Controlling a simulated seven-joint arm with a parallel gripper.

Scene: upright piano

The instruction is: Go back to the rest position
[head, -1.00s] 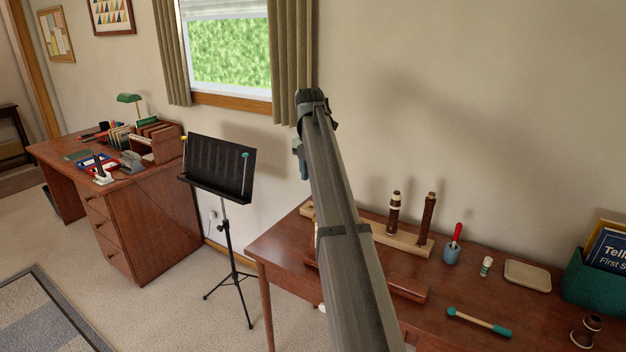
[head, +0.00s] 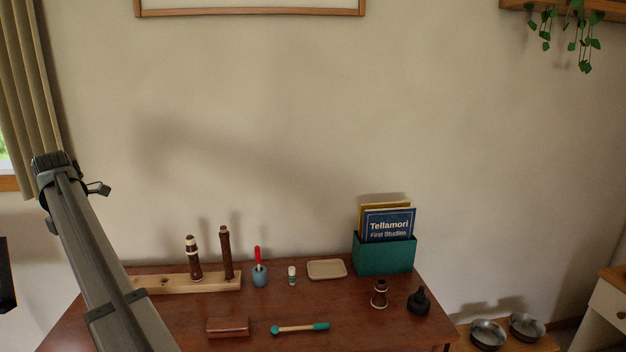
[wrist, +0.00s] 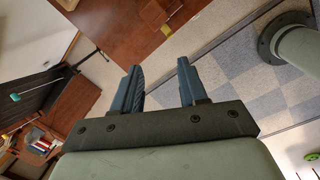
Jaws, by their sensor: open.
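My gripper (wrist: 160,88) shows in the wrist view with its two blue-grey fingers apart and nothing between them. Past the fingers lie the carpet and a table edge. In the head view my arm reaches up at the left, in front of the wall and the curtain. The fingers are hidden there.
Metal bowls (head: 488,334) sit at the right.

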